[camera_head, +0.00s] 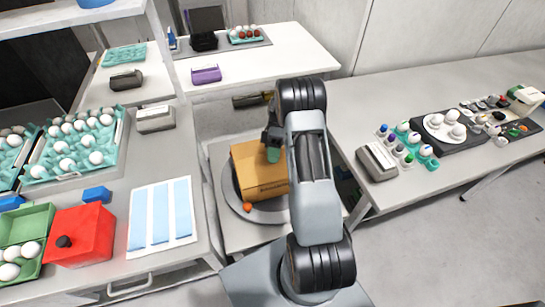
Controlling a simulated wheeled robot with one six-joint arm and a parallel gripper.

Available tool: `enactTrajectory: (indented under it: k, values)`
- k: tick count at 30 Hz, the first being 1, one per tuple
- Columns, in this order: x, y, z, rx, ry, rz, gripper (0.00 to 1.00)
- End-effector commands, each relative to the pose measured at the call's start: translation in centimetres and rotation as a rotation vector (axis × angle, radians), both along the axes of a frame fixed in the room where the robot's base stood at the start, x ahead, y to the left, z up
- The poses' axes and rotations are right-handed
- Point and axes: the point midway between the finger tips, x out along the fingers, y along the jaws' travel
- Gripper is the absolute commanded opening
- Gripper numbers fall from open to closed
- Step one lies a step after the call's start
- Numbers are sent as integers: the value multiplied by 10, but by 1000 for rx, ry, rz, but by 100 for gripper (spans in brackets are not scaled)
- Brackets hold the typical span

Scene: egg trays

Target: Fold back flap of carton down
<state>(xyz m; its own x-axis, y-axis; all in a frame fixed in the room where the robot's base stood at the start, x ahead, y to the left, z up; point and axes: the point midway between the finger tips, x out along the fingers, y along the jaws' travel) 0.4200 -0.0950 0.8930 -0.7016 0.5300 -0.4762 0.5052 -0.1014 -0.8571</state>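The brown cardboard carton (250,176) sits on a round grey turntable (231,198) in the middle of the view. Dark lettering shows on its near side. My gripper (273,154) is at the upper right of the carton, over or against its top, with greenish tips pointing down. My arm comes up from the lower right and hides the carton's right side. I cannot make out the back flap or whether it is up or down. The fingers are too small and hidden to tell open from shut.
A small orange ball (247,207) lies at the turntable's near edge. The left bench holds egg trays (118,150), a red box (81,236) and a blue-striped sheet (130,238). The right bench holds a grey device (378,162) and a plate of eggs (441,135).

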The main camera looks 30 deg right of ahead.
Motion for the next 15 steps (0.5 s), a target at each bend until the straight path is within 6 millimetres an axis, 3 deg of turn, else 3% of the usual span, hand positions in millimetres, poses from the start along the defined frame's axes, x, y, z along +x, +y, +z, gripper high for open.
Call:
enactTrajectory:
  k: [8, 15]
  values:
    - [4, -3, 2, 0, -1, -1, 29]
    - [27, -20, 15, -1, -3, -1, 29]
